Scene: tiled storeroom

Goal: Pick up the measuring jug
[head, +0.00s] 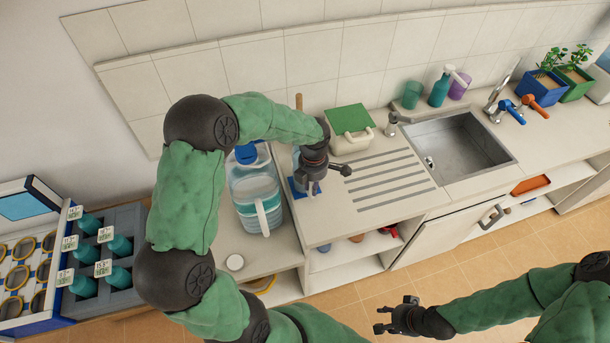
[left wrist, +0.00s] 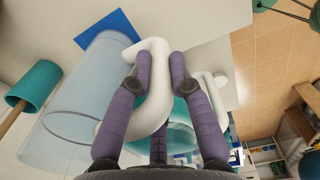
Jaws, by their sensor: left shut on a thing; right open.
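The measuring jug is a clear cylinder with a white handle, and its wall (left wrist: 85,85) fills the left of the left wrist view. In the head view only a sliver of it shows beside my left gripper (head: 314,178), above a blue square mat (head: 297,189). The mat also shows in the left wrist view (left wrist: 110,24). My left gripper's purple fingers (left wrist: 160,72) are shut on the jug's white handle. I cannot tell whether the jug touches the mat. My right gripper (head: 384,317) is open and empty, low in front of the cabinet.
A large water jug (head: 252,187) with a blue cap stands close left. A green-lidded box (head: 350,130) stands behind right, beside the ribbed drainer (head: 390,178) and sink (head: 460,140). A wooden-handled teal object (left wrist: 34,83) is close by. A bottle crate (head: 105,262) is far left.

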